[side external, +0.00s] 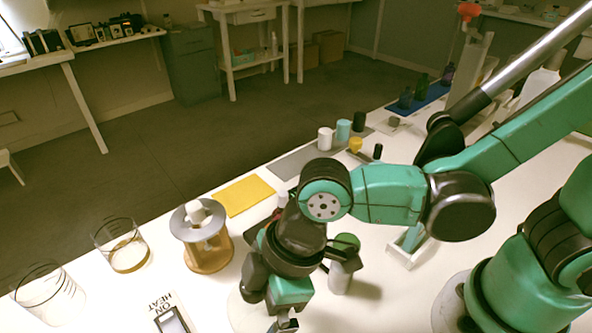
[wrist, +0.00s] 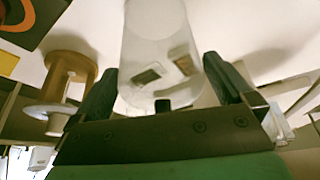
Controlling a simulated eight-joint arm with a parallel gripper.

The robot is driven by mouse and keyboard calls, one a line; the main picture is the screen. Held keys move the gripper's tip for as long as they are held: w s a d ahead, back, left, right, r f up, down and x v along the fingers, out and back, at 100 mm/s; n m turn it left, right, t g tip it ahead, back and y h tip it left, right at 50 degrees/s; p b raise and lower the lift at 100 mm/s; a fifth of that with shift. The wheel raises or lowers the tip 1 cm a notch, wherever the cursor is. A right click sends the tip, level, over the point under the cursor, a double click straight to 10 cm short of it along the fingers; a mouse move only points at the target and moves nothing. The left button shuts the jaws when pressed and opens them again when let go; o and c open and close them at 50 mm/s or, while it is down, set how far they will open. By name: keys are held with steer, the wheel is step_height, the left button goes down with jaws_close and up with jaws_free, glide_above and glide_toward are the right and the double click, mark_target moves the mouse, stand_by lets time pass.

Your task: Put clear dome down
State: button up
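A clear dome (wrist: 155,55) shows in the wrist view as a see-through, cylinder-like shape between the two fingers of my gripper (wrist: 160,80). The fingers stand on both sides of it and appear to touch its walls. Two small dark and brownish patches show through it. In the side view a pale, see-through edge of the dome (side external: 241,312) shows left of my gripper (side external: 285,322). My wrist hides most of it there, and I cannot tell whether its rim touches the table.
A wooden stand with a grey disc (side external: 207,247), a glass beaker (side external: 128,254) and another clear vessel (side external: 48,300) are to the left. A heater labelled ON HEAT (side external: 172,318) lies in front. A yellow mat (side external: 243,195) lies behind, with several small bottles beyond. A green-capped bottle (side external: 341,272) stands close right.

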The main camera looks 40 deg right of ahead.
steer(key=v, duration=1.2)
steer(key=w+d+f+m+t+h, duration=0.2)
steer(key=w+d+m, duration=0.2)
steer(key=d, duration=0.5)
steer(key=w+d+f+m+t+h, duration=0.2)
steer(key=w+d+m+t, duration=0.1)
steer(key=d+m, duration=0.5)
steer(key=shift+w+d+m, duration=0.35)
steer(key=shift+m, duration=0.45)
